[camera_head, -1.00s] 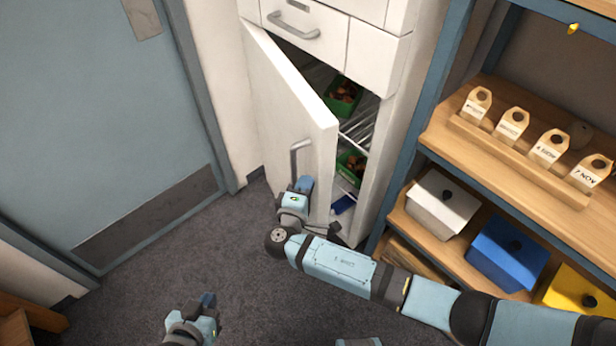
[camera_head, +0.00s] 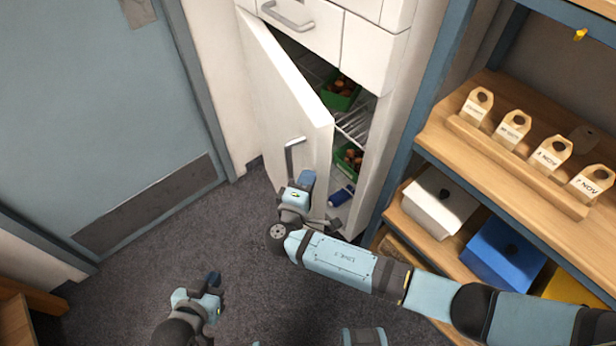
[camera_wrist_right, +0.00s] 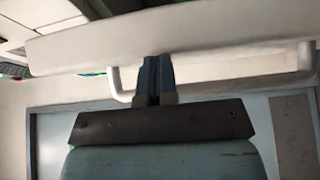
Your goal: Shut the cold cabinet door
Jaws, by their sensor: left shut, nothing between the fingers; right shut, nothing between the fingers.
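The cold cabinet door (camera_head: 284,95) is white and stands partly open, hinged at its left, with a gap on its right side. Its grey handle (camera_head: 291,158) is on the outer face near the free edge. My right gripper (camera_head: 305,180) is shut and empty, close to the door's outer face just below the handle; I cannot tell if it touches. In the right wrist view the shut fingers (camera_wrist_right: 155,75) are in front of the handle bar (camera_wrist_right: 220,94) and the door edge. My left gripper (camera_head: 212,282) is shut and empty, low over the floor, away from the door.
Inside the cabinet are green trays (camera_head: 345,95) of chestnuts, wire shelves and a blue item (camera_head: 340,197). A shelf rack with a white box (camera_head: 440,203), a blue box (camera_head: 505,254) and tagged wooden blocks stands right. Grey floor (camera_head: 150,270) is open at left.

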